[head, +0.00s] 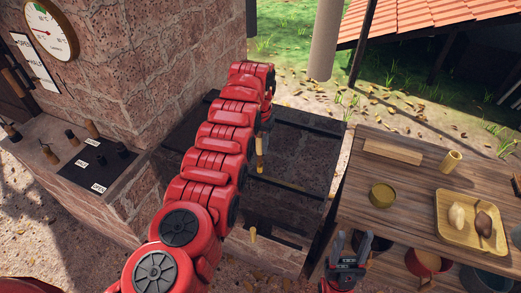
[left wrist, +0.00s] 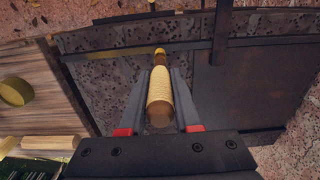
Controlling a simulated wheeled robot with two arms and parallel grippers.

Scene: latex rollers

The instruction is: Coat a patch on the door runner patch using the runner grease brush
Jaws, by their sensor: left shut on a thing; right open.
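My left gripper (head: 263,135) is shut on the runner grease brush (head: 259,160), mostly behind my red arm in the head view. The left wrist view shows the brush's pale wrapped handle (left wrist: 160,92) between the fingers, with its yellowish tip pointing away. The tip overlaps a dark runner rail (left wrist: 110,54) across the dark, speckled kiln front; I cannot tell whether it touches. The rail also shows in the head view (head: 290,184). My right gripper (head: 358,250) is open and empty beside the table.
The wooden table (head: 350,190) at the right holds a round tin (head: 382,195), a cup (head: 451,162), a board (head: 393,151) and a tray (head: 443,232) with lumps. Buckets (head: 428,262) stand below. A brick wall with a dial (head: 50,30) and a ledge with pegs rise at the left.

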